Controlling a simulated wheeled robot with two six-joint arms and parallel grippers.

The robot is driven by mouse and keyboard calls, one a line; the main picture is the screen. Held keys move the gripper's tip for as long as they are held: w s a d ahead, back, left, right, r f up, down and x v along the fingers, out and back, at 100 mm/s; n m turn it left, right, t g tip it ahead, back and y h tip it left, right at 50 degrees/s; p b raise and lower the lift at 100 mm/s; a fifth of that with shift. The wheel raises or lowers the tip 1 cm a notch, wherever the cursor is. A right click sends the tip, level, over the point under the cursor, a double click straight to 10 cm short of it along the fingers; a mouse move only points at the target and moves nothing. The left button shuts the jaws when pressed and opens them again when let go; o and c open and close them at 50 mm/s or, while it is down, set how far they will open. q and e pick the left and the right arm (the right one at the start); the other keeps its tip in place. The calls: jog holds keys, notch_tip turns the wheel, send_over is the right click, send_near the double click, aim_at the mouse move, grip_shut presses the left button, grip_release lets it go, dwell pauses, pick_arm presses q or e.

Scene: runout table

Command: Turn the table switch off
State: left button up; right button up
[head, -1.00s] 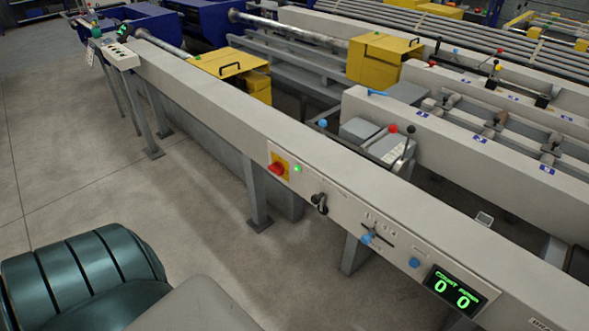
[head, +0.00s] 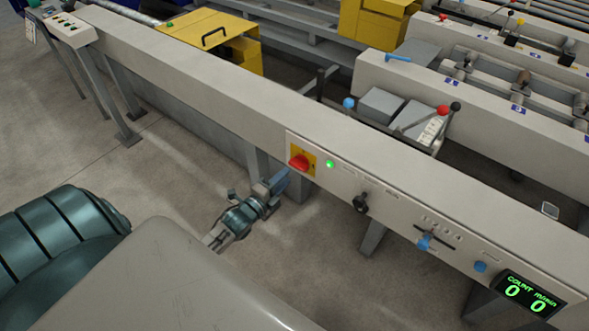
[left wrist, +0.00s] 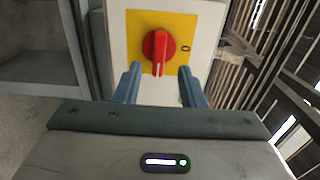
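The table switch is a red rotary knob (head: 299,162) on a yellow plate, set in the front face of the long grey table beam (head: 232,108). In the left wrist view the red knob (left wrist: 158,47) has a white mark pointing down in the picture, while a "0" stands at its right on the yellow plate (left wrist: 178,18). A green lamp (head: 330,164) beside the switch is lit. My left gripper (head: 280,181) is just left of and below the knob. Its two blue fingers (left wrist: 159,84) are apart, with nothing between them. My right gripper is not in view.
Along the same panel sit a black knob (head: 360,203), a blue-knobbed slider (head: 424,242), a blue button (head: 480,266) and a counter display (head: 528,294) reading 0 and 0. Table legs stand below the beam. Open floor lies in front.

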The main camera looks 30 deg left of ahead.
aim_at(295, 168)
pick_arm(q)
jog(key=w, duration=0.4)
jog(key=shift+w+d+p, duration=0.1)
jog(key=shift+w+p, duration=0.2)
jog(key=shift+p, duration=0.05)
jog(key=shift+w+d, duration=0.1)
jog(key=shift+w, duration=0.65)
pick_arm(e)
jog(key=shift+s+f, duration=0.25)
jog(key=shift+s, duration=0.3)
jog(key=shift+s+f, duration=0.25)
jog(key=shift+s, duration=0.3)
pick_arm(q)
jog(key=shift+c, duration=0.3)
grip_shut()
